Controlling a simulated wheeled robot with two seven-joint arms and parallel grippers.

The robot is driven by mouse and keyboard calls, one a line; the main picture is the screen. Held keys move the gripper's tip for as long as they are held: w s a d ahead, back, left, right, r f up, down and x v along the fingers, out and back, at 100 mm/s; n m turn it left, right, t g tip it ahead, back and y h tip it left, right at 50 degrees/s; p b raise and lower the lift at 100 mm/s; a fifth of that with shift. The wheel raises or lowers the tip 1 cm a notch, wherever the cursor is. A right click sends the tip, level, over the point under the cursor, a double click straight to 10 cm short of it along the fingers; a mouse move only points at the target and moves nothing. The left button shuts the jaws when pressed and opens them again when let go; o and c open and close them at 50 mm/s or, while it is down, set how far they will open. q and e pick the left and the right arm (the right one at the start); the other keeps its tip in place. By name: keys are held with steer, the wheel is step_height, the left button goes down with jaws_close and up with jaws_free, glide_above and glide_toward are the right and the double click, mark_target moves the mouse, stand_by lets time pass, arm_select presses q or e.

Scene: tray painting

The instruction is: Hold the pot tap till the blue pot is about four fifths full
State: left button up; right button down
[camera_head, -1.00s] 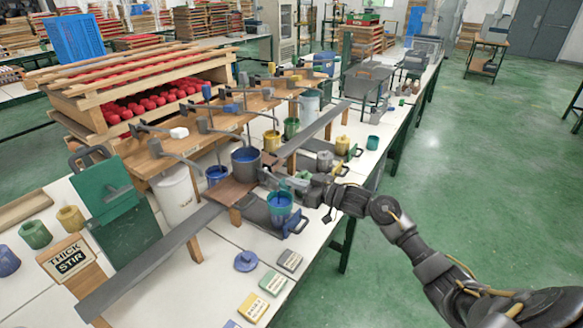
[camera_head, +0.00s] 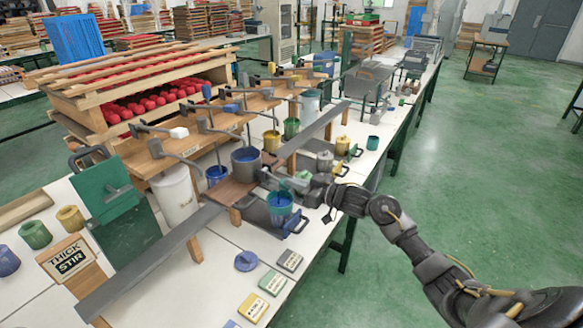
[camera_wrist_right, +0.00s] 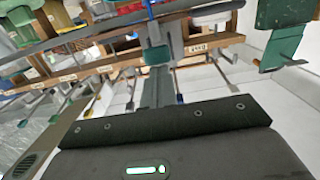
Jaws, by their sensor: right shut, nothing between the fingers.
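The grey supply pot (camera_head: 246,164) holds blue paint and stands on a brown raised stand (camera_head: 234,190). A dark tap sticks out of its right side. The blue pot (camera_head: 280,212) sits below on a dark base with a blue handle, with blue paint visible inside; its exact level is hard to read. My right gripper (camera_head: 285,181) is shut with nothing between its fingers, at the tap and above the blue pot. Whether it touches the tap is hard to tell. In the right wrist view the closed fingers (camera_wrist_right: 158,52) point away, with a thin blue line beyond them. My left gripper is out of view.
A blue lid (camera_head: 246,261) and small label cards (camera_head: 272,282) lie in front. Other pots and a wooden rack (camera_head: 140,90) stand behind.

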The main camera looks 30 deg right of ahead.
steer(key=shift+s+f, duration=0.1)
steer(key=shift+f, duration=0.4)
step_height(320, 180, up, 5)
steer(key=p, duration=0.6)
steer(key=f+b+v, duration=0.1)
steer(key=b+v, duration=0.3)
steer(key=v, duration=0.6)
steer(key=shift+s+d, duration=0.25)
steer(key=shift+d, duration=0.1)
